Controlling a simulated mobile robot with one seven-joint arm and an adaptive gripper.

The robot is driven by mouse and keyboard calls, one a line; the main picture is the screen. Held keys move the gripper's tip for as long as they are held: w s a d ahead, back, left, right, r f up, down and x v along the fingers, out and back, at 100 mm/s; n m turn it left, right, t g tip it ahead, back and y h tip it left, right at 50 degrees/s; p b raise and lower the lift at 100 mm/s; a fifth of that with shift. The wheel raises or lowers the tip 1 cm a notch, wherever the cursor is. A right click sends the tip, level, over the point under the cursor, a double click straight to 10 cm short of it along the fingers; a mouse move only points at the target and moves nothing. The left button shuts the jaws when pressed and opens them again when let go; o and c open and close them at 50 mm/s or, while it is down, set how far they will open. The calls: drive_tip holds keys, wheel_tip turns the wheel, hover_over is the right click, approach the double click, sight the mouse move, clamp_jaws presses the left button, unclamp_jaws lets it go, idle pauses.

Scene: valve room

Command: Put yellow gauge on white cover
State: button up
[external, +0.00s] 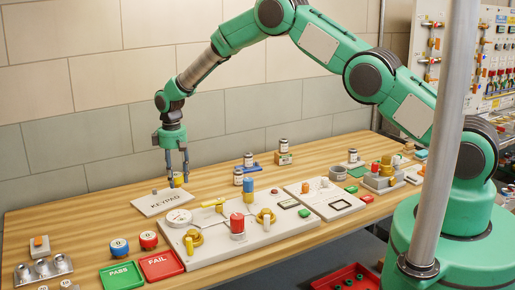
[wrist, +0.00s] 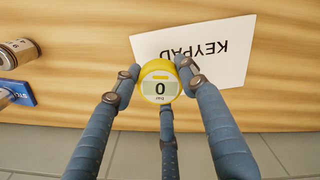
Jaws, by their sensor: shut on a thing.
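The yellow gauge (wrist: 160,82), round with a pale dial reading 0, is held between the fingers of my gripper (wrist: 160,78). It also shows as a small yellow spot in the external view (external: 178,180), under my gripper (external: 172,160). The white cover (external: 167,202), a flat plate marked KEYPAD, lies on the wooden bench at the left. I cannot tell whether the gauge touches the cover.
A grey panel (external: 222,250) with a white dial, yellow valves and a red knob stands just in front of the cover. Red and blue round items (external: 148,240) and PASS and FAIL trays (external: 162,265) sit at the front left. The tiled wall is close behind.

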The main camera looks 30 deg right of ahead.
sight(177, 185)
drive_tip(key=shift+f, duration=1.7)
drive_tip(key=shift+f, duration=0.15)
drive_tip(key=o, duration=1.3)
wheel_tip(177, 185, up, 12)
drive_tip(key=shift+r, duration=0.15)
